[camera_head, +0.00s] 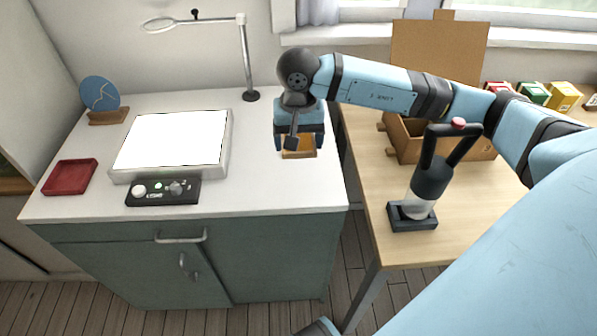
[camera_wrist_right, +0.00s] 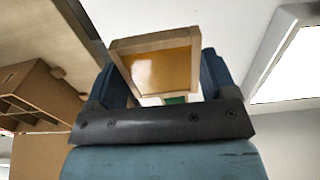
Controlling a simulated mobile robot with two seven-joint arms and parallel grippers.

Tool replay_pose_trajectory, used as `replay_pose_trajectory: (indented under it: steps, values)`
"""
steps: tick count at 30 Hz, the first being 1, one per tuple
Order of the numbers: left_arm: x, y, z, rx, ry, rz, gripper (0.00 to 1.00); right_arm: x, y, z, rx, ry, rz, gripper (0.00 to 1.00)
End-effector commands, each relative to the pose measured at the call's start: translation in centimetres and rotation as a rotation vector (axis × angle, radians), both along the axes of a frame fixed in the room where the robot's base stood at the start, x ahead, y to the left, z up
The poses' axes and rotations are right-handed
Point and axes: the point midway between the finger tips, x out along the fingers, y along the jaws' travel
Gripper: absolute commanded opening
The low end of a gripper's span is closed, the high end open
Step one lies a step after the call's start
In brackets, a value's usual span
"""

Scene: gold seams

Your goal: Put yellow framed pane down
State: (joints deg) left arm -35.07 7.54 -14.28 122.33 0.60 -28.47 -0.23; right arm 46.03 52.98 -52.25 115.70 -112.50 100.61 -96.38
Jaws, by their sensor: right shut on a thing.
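The yellow framed pane (camera_wrist_right: 160,68) is an amber sheet in a light wooden frame. In the right wrist view it sits between the two blue fingers of my right gripper (camera_wrist_right: 160,82), which is shut on it. In the head view the pane (camera_head: 298,153) shows under my right gripper (camera_head: 298,143), at the right part of the white cabinet top (camera_head: 258,190). I cannot tell whether the pane touches the surface. My left gripper is not in view.
A light panel (camera_head: 172,143), a black control box (camera_head: 162,192), a red tray (camera_head: 70,177) and a blue disc on a stand (camera_head: 99,94) occupy the left. A magnifier lamp (camera_head: 246,60) stands behind. A wooden table (camera_head: 385,215) with a black-handled tool (camera_head: 430,180) is right. The cabinet's front right is clear.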

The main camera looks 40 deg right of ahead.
Motion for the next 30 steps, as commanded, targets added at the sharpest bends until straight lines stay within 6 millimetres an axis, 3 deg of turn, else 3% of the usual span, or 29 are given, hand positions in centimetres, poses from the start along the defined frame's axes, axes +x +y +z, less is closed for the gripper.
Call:
replay_pose_trajectory:
  steps: [1,6,14,20,30]
  values:
    - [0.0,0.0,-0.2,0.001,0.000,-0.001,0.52,-0.1,0.0,-1.5,0.000,0.004,-0.001,0.48]
    - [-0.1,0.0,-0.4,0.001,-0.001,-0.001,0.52,-0.1,0.0,-4.8,0.000,0.002,0.000,0.48]
    - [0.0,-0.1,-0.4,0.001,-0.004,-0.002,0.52,0.0,0.0,-6.8,0.000,0.002,0.001,0.48]
    - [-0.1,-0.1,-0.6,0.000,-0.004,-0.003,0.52,0.0,0.0,-9.7,0.001,0.001,0.001,0.48]
    - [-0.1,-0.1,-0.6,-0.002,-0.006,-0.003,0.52,0.0,0.0,-10.3,-0.001,-0.001,0.001,0.48]
